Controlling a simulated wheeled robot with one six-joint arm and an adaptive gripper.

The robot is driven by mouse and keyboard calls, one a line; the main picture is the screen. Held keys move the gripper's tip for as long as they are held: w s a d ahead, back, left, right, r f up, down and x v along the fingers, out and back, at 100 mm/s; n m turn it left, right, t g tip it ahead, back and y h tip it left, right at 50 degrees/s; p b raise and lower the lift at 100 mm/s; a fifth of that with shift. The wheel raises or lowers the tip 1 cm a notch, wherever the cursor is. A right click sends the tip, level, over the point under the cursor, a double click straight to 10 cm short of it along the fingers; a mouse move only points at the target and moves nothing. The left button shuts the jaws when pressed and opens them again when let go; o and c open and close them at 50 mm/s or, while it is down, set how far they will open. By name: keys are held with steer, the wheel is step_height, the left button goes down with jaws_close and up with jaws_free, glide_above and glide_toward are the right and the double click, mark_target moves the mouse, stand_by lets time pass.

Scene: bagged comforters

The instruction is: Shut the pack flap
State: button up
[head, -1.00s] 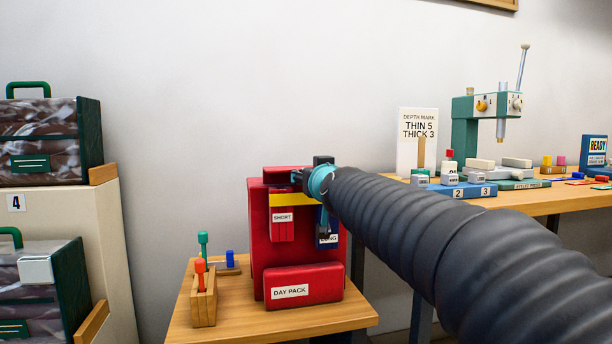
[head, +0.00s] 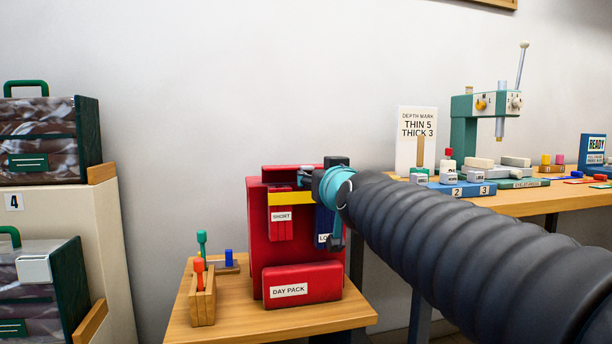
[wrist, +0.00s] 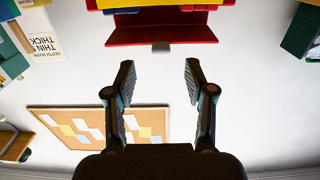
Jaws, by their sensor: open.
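The red day pack (head: 257,240) stands upright on a small wooden table, with a yellow band (head: 290,199) across its front. Its red flap (head: 292,174) shows at the top, above the band, not lying down over the front. In the wrist view, which looks upside down, the flap (wrist: 170,31) is a red panel with a small grey tab (wrist: 161,47) at its edge. My gripper (wrist: 158,66) is open and empty there, its fingertips apart from the tab. In the head view my gripper (head: 322,190) is at the pack's upper right, hiding part of it.
The small table (head: 240,325) also holds a wooden block with red and green pegs (head: 203,300). A workbench (head: 545,200) with a teal press (head: 465,130) stands right. Shelved bagged comforters (head: 45,140) stand left. The wall behind the pack is clear.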

steer(key=shift+s+d, duration=0.15)
steer(key=shift+s, duration=0.9)
steer(key=shift+s+d, duration=0.15)
steer(key=shift+s, duration=0.85)
